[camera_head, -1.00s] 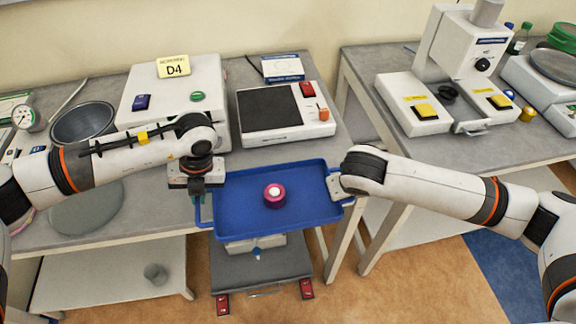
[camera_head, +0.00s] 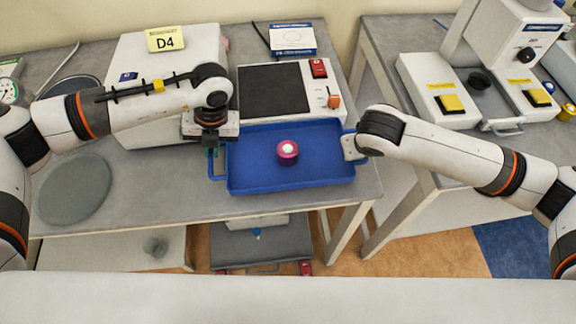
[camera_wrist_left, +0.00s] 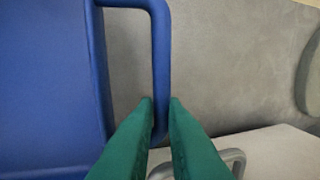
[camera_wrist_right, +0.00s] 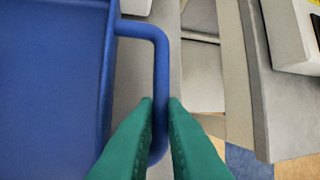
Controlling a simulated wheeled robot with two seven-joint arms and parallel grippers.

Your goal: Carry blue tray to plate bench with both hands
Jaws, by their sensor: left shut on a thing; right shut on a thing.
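The blue tray (camera_head: 250,183) is held between my two arms, over the left bench in the head view. A round magenta piece with a white top (camera_head: 288,152) stands on it. My left gripper (camera_head: 212,160) is shut on the tray's left handle. The left wrist view shows its green fingers (camera_wrist_left: 160,105) on the blue handle bar (camera_wrist_left: 160,50). My right gripper (camera_wrist_right: 160,105) is shut on the other handle (camera_wrist_right: 157,60). In the head view its fingers are hidden behind my right arm. I cannot tell whether the tray touches the bench top.
The left bench (camera_head: 130,205) bears a white box labelled D4 (camera_head: 165,70), a device with a dark plate (camera_head: 275,92) behind the tray, and a grey disc (camera_head: 75,188). A second bench (camera_head: 400,60) with a microscope-like instrument (camera_head: 500,60) stands right, across a gap.

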